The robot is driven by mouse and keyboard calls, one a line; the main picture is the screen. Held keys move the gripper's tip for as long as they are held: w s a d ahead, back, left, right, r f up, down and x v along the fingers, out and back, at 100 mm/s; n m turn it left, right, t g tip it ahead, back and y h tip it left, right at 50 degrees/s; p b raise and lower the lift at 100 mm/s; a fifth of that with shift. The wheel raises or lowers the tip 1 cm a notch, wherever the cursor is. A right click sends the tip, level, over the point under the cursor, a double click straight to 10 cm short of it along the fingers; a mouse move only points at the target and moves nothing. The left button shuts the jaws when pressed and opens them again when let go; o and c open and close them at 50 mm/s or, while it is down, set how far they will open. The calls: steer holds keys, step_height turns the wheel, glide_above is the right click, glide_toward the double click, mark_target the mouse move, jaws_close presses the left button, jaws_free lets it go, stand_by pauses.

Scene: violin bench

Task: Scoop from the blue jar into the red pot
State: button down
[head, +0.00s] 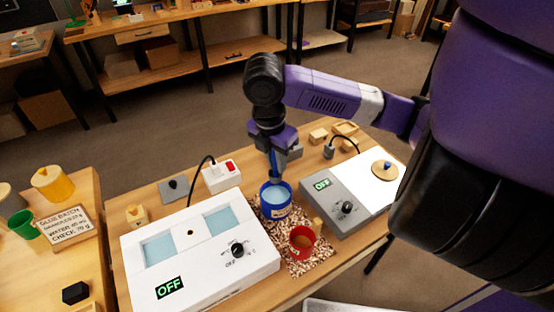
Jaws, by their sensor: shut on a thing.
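The blue jar (276,212) stands upright on a speckled mat, with pale contents showing at its mouth. The red pot (301,248) stands in front of it and to the right, with brown contents and a tan handle-like piece at its rim. My gripper (276,158) points down above the blue jar and is shut on a slim scoop (275,176). The scoop's lower end reaches down at the jar's mouth, so its bowl is hidden or too small to make out.
A white two-well bath (205,258) reading OFF stands left of the jar. A grey device (350,208), also reading OFF, with a white plate stands to the right. A white socket box (222,176) and small wooden blocks (318,136) lie behind. The speckled mat (312,267) is narrow.

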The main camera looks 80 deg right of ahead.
steer(key=shift+f+b, duration=4.65)
steer(key=shift+f, duration=1.35)
steer(key=shift+r, duration=0.1)
step_height(320, 180, up, 14)
steer(key=p, duration=1.1)
steer(key=shift+f, duration=0.2)
